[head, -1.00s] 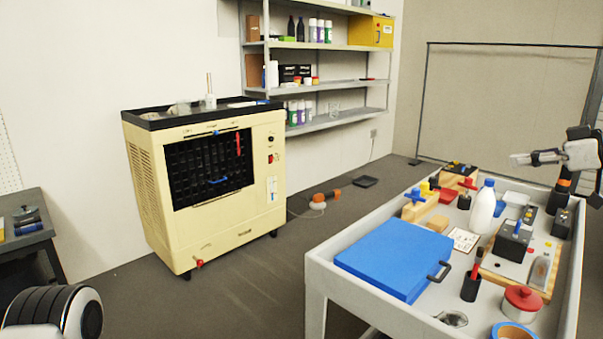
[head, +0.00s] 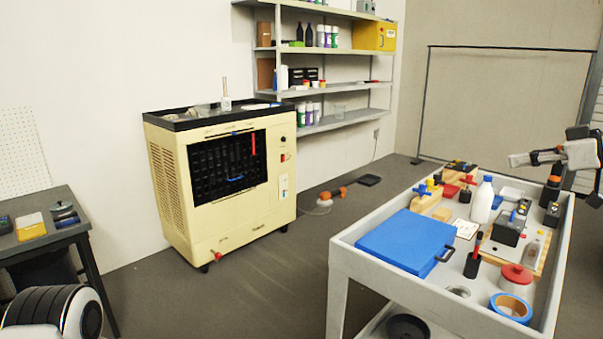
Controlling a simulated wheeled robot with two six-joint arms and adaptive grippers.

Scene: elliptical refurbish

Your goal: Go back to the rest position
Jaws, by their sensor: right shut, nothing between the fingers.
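My right gripper (head: 534,157) is at the right edge of the head view, above the far right part of the grey cart (head: 342,262). Its fingers point left and are shut with nothing between them. It is clear of the items on the cart. A rounded black and white part of my left arm (head: 60,315) shows at the bottom left. My left gripper is out of view.
A cream cabinet machine (head: 222,180) stands left of centre. A dark table (head: 90,250) is at far left. Shelves (head: 335,91) are behind.

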